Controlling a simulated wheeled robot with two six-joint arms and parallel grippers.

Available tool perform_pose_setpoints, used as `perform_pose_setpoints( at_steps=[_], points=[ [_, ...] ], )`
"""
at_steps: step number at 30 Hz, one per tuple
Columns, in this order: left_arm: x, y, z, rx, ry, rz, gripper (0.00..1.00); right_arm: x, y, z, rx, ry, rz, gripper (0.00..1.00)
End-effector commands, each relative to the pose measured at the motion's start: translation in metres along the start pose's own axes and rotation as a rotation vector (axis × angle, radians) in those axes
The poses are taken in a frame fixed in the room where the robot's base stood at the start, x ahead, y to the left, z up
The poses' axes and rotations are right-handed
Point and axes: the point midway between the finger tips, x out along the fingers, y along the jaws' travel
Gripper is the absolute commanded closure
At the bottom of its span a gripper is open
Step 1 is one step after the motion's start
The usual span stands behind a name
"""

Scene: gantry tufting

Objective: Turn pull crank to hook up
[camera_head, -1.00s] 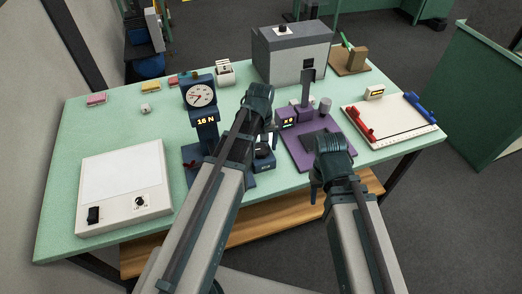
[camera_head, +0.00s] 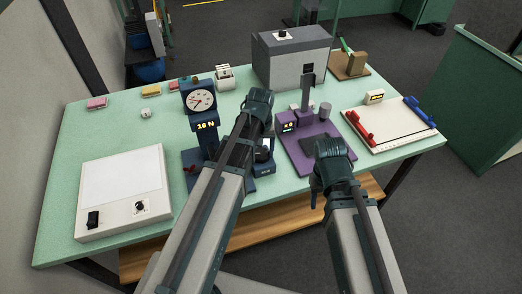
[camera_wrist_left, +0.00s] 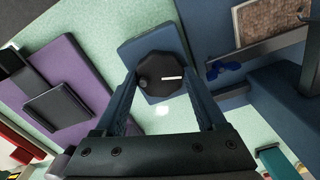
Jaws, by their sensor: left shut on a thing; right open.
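A dark blue pull tester (camera_head: 208,140) stands mid-table with a round dial (camera_head: 202,101) and a lit readout showing 18 N (camera_head: 206,125). A dark blue block (camera_head: 265,169) beside it carries the crank, a dark many-sided knob with a white line (camera_wrist_left: 172,78) in the left wrist view. My left gripper (camera_wrist_left: 159,84) is shut on this knob, one finger on each side. In the head view my left wrist covers much of the crank. My right gripper (camera_head: 317,192) is open and empty at the front of the purple stand (camera_head: 300,160). I cannot make out the hook clearly.
A white panel (camera_head: 120,178) lies front left. A grey box (camera_head: 292,62) stands at the back. A white board with red and blue clamps (camera_head: 390,132) lies at the right. Small coloured blocks line the back left. The table centre-left is clear.

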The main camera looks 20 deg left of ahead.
Motion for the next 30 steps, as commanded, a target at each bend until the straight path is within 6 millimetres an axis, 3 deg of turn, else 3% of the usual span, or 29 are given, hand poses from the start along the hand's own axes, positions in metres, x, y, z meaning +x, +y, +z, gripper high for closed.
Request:
perform_pose_setpoints(
  at_steps=[7, 18, 19, 23, 30],
  points=[
    [0.0001, 0.0001, 0.0001, 0.195, 0.0, 0.0, 0.83, 0.0001, 0.0, 0.0, 0.0, 0.0, 0.0, 0.5],
    [0.0001, 0.0001, 0.0002, 0.226, 0.0, 0.0, 0.82, 0.0001, 0.0, 0.0, 0.0, 0.0, 0.0, 0.5],
    [0.0001, 0.0001, 0.0002, 0.226, 0.0, 0.0, 0.25, 0.0001, 0.0, 0.0, 0.0, 0.0, 0.0, 0.5],
    [0.0001, 0.0001, 0.0001, 0.225, 0.0, 0.0, 0.02, 0.0001, 0.0, 0.0, 0.0, 0.0, 0.0, 0.5],
    [-0.0001, 0.0001, 0.0001, 0.224, 0.0, 0.0, 0.0, -0.0001, 0.0, 0.0, 0.0, 0.0, 0.0, 0.5]
  ],
)
